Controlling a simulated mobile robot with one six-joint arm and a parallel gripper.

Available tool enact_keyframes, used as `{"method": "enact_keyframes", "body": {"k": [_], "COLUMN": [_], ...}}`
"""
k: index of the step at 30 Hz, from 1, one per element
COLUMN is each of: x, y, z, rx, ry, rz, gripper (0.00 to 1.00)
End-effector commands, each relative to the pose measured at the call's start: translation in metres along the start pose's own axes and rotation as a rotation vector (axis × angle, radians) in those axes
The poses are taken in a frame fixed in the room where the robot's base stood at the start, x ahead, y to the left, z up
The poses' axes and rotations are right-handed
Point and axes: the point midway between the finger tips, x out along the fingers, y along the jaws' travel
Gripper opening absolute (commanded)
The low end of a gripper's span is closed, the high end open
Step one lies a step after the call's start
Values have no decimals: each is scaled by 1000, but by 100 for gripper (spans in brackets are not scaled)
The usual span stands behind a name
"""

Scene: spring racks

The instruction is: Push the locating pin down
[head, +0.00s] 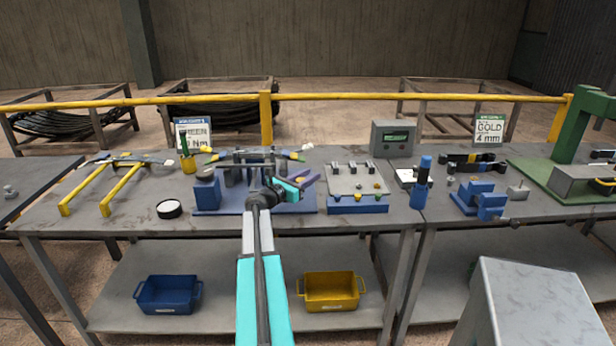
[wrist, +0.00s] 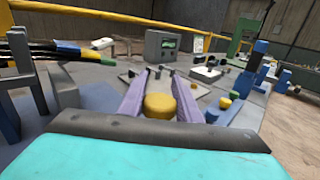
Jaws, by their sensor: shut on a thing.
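My gripper (head: 308,181) is over the right part of the blue fixture (head: 207,196) on the bench, its fingers pointing right. In the wrist view its two purple fingers (wrist: 160,92) lie on either side of a yellow round-topped piece (wrist: 160,106) and are shut on it. I cannot tell whether this piece is the locating pin. The head view does not show it clearly, and its lower end is hidden. A dark bar with cables (head: 254,154) lies across the fixture behind my gripper.
A plate (head: 345,178) with small knobs, a blue-fronted block (head: 358,205) and a grey display box (head: 394,138) stand to the right. A blue upright post (head: 422,180) is farther right. Yellow rails (head: 122,190) and a round tin (head: 169,208) are left.

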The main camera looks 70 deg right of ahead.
Motion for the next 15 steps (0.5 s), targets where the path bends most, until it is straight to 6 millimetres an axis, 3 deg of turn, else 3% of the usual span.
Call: {"method": "enact_keyframes", "body": {"k": [1,4,14,15], "x": [1,1,2,2], "y": [-6,-6,-7,-7], "z": [-11,-19,-19,-19], "rx": [0,1,2,2], "ry": [3,3,1,1], "rz": [-12,-13,-14,-14], "gripper": [0,0,0,32]}}
